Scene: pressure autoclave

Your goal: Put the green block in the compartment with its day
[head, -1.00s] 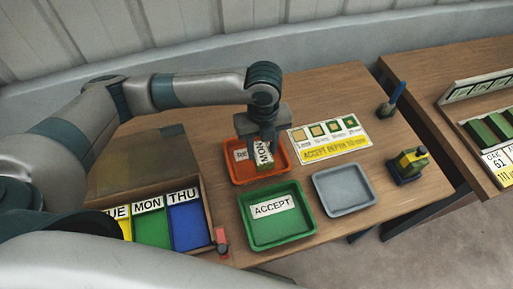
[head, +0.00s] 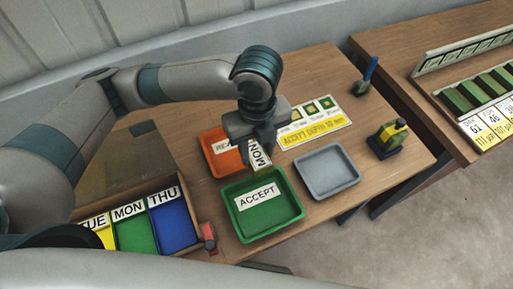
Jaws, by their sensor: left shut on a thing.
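My left gripper (head: 257,144) is shut on the green block (head: 260,158), which carries a white label reading MON. It holds the block over the area between the orange-red tray and the back edge of the green ACCEPT tray. The gripper hides part of the block. The day box at the lower left shows a yellow TUE compartment (head: 103,235), a green MON compartment (head: 134,233) and a blue THU compartment (head: 174,226). My own arm covers the box's left part. My right gripper is not in view.
The orange-red tray (head: 218,160) is partly hidden by the gripper. The green ACCEPT tray (head: 262,222) and a grey tray (head: 327,172) stand nearby. A printed card (head: 316,133) lies behind. A yellow-green device (head: 389,137) stands at right. A small red part (head: 208,236) sits beside the box.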

